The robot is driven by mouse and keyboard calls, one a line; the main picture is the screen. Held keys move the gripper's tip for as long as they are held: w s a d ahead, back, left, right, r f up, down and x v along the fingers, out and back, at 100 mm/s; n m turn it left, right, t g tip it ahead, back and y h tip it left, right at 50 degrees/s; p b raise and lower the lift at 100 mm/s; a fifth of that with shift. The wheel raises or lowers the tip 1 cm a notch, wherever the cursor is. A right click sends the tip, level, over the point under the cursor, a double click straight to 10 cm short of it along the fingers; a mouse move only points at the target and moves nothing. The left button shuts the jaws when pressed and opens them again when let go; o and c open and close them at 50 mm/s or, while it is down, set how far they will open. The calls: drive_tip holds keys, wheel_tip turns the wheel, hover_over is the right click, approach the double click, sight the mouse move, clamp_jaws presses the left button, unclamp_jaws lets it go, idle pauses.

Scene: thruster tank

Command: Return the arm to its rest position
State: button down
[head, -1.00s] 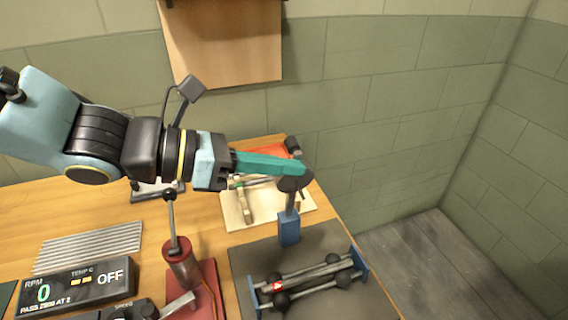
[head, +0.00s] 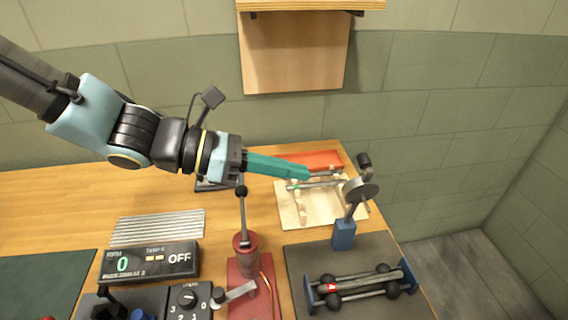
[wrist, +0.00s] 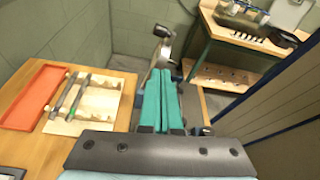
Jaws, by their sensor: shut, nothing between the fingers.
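My gripper (head: 306,173) has teal fingers pressed together with nothing between them. In the head view it points right, above the wooden workbench (head: 50,200), its tips near the grey disc (head: 361,189) on the blue stand (head: 344,235). In the wrist view the shut fingers (wrist: 160,82) point away, with the disc and its stand (wrist: 162,32) beyond their tips. A gap between fingertips and disc is hard to judge. My arm reaches in from the upper left.
A pale wooden rack (head: 290,211) with rods and a red tray (head: 322,158) lie below the gripper. A red pump with upright lever (head: 243,215), a control box reading OFF (head: 150,262) and a roller frame (head: 360,288) stand nearer. A shelf board (head: 310,5) is above.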

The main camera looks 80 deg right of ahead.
drive_tip(key=w+a+f+m+t+b, duration=0.1)
drive_tip(key=w+a+f+t, duration=0.3)
drive_tip(key=w, duration=0.8)
drive_tip(key=w+a+f+m+t, duration=0.25)
drive_tip(key=w+a, duration=0.45)
drive_tip(key=w, duration=0.5)
drive_tip(key=w+a+f+t+b, duration=0.1)
drive_tip(key=w+a+f+t, duration=0.3)
drive_tip(key=w, duration=0.8)
drive_tip(key=w+a+r+t+y, duration=0.1)
drive_tip(key=w+a, duration=0.3)
drive_tip(key=a, duration=0.6)
drive_tip(key=w+a+r+m+t+y, duration=0.1)
drive_tip(key=w+a, duration=0.3)
drive_tip(key=a, duration=0.6)
drive_tip(key=w+a+r+m+t+y, duration=0.1)
drive_tip(key=w+a, duration=0.4)
drive_tip(key=a, duration=0.5)
drive_tip(key=shift+a+r+t+b, duration=0.15)
drive_tip(key=shift+r+t+b, duration=0.15)
drive_tip(key=shift+r+t, duration=0.45)
